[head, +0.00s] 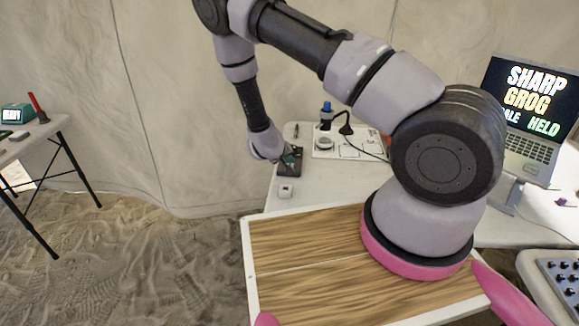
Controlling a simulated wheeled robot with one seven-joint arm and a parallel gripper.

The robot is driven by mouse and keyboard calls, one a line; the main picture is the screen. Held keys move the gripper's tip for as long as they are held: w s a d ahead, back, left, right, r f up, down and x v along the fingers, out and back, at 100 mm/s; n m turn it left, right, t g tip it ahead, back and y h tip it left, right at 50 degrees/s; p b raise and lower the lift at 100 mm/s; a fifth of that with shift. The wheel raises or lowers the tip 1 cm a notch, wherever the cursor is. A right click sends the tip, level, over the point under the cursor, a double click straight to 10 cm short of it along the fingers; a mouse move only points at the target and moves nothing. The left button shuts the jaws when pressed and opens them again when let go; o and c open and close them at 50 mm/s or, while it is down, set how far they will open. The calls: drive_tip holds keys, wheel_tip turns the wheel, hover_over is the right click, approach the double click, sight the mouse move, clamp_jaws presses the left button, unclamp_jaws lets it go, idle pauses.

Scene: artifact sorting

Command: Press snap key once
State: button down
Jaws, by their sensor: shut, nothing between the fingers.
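A small white box with a grey button on top, which looks like the snap key (285,191), sits near the front left edge of the white table (330,187). My gripper (289,158) is small in view at the end of the arm, over or just in front of a dark flat object (292,168) behind the white box. The fingers look shut and hold nothing that I can see. My gripper is apart from the white box. Whether it touches the dark object I cannot tell.
A blue-topped camera stand (326,112) and a black gooseneck device (346,126) stand on a white sheet at the back. A laptop (532,110) at right shows "SHARP", "GROG" and "HELD". A side table (36,135) is far left; a keyed panel (565,280) is lower right.

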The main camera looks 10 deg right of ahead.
drive_tip(key=shift+r, duration=0.15)
drive_tip(key=shift+r, duration=2.4)
drive_tip(key=shift+w+a+r, duration=0.1)
drive_tip(key=shift+r, duration=0.15)
drive_tip(key=s+a+r+m+y, duration=0.15)
drive_tip(key=r+y, duration=0.25)
drive_tip(key=r, duration=1.1)
drive_tip(key=s+a+r+m+y, duration=0.1)
drive_tip(key=s+r+m+y, duration=0.15)
drive_tip(key=r, duration=1.25)
drive_tip(key=s+d+r+y, duration=0.2)
drive_tip(key=s+d+r, duration=0.2)
drive_tip(key=s+r, duration=0.65)
drive_tip(key=s+d+r+m, duration=0.1)
drive_tip(key=s+d+r, duration=0.1)
drive_tip(key=s, duration=0.5)
drive_tip(key=s+d+r+m+h, duration=0.1)
drive_tip(key=s+d+r, duration=0.2)
drive_tip(key=s, duration=0.4)
drive_tip(key=shift+s+r, duration=0.3)
drive_tip(key=shift+r, duration=0.2)
